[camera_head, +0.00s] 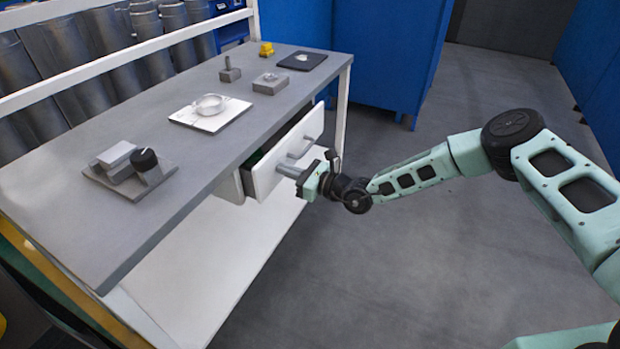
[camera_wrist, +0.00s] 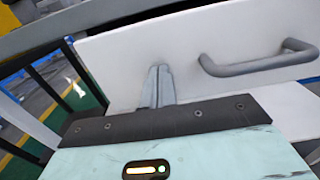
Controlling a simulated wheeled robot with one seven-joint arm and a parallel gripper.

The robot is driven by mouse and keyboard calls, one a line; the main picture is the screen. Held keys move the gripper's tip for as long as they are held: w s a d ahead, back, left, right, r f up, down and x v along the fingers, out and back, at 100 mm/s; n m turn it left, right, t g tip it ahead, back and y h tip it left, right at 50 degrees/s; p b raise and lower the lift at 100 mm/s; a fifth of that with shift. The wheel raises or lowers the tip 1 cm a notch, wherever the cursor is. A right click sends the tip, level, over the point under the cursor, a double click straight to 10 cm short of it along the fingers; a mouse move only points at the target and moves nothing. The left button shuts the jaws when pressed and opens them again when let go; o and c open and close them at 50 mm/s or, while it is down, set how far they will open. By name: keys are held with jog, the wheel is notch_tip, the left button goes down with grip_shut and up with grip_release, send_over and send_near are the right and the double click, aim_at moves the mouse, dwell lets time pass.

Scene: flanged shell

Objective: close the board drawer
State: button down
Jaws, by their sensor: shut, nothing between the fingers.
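The board drawer (camera_head: 287,154) has a white front and a grey bar handle, and sits under the grey bench top. It stands partly pulled out, with a dark gap between its front and the bench edge. My gripper (camera_head: 284,170) is shut and empty, its fingertips at the drawer front, beside the handle (camera_head: 303,146). In the wrist view the shut fingers (camera_wrist: 158,85) point at the white drawer front (camera_wrist: 130,65), left of the handle (camera_wrist: 260,64). Whether the tips touch the panel I cannot tell. The drawer's inside is mostly hidden.
The bench top (camera_head: 180,215) holds a block with a black knob (camera_head: 146,163), a white plate with a dish (camera_head: 209,108), small grey fixtures, a yellow piece (camera_head: 266,49) and a black mat (camera_head: 301,61). Blue cabinets (camera_head: 365,50) stand behind. Floor to the right is clear.

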aim_at(275, 165)
jog(key=x, duration=0.3)
jog(key=shift+a+f, duration=0.1)
jog(key=shift+w+a, duration=0.2)
jog(key=shift+r, duration=0.35)
